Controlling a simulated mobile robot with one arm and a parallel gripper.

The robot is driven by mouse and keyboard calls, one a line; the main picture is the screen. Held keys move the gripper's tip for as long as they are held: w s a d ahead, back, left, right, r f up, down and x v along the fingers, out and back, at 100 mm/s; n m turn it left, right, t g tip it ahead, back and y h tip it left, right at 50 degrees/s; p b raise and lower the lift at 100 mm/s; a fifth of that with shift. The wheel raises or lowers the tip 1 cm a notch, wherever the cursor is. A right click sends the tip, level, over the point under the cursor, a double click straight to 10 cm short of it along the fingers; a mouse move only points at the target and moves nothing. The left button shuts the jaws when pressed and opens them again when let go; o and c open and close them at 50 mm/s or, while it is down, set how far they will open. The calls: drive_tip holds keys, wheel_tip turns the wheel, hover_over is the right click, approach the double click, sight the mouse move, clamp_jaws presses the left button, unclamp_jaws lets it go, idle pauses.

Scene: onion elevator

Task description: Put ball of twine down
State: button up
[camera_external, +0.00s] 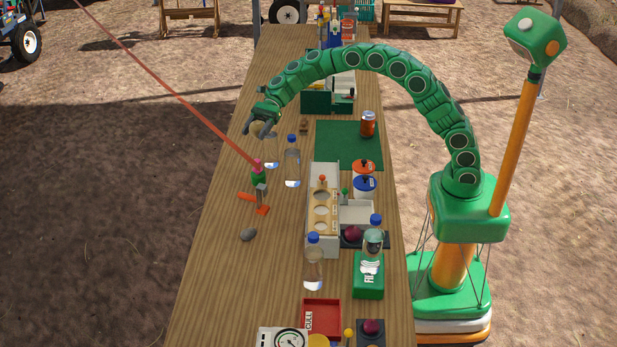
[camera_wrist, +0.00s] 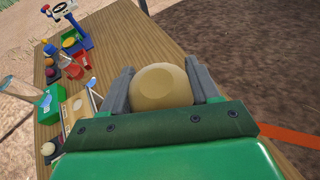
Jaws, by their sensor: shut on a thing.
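The ball of twine is a tan round ball (camera_wrist: 162,87). In the wrist view it sits between the two grey fingers of my gripper (camera_wrist: 163,90). In the external view my gripper (camera_external: 263,127) is at the left end of the arched green arm, above the left part of the wooden table (camera_external: 215,235). The twine (camera_external: 257,130) shows there only partly, behind the fingers. My gripper is shut on it and holds it up off the table.
A green mat (camera_external: 345,142) with an orange can (camera_external: 368,123) lies to the right. A red line runs down to a small green and pink thing (camera_external: 258,173). A hammer (camera_external: 260,200) is nearer the camera.

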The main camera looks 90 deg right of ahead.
drive_tip(key=w+a+n+g, duration=0.2)
drive_tip(key=a, duration=1.1)
drive_tip(key=n+g, duration=0.7)
drive_tip(key=g, duration=0.1)
hover_over(280, 316)
wheel_tip(280, 316, down, 2)
drive_tip(key=shift+y, duration=0.5)
wheel_tip(280, 316, down, 28)
drive_tip(key=shift+r, duration=0.1)
drive_tip(key=shift+f, duration=0.2)
drive_tip(key=o, duration=1.2)
drive_tip(key=shift+c, duration=0.2)
drive_tip(key=shift+r, duration=0.1)
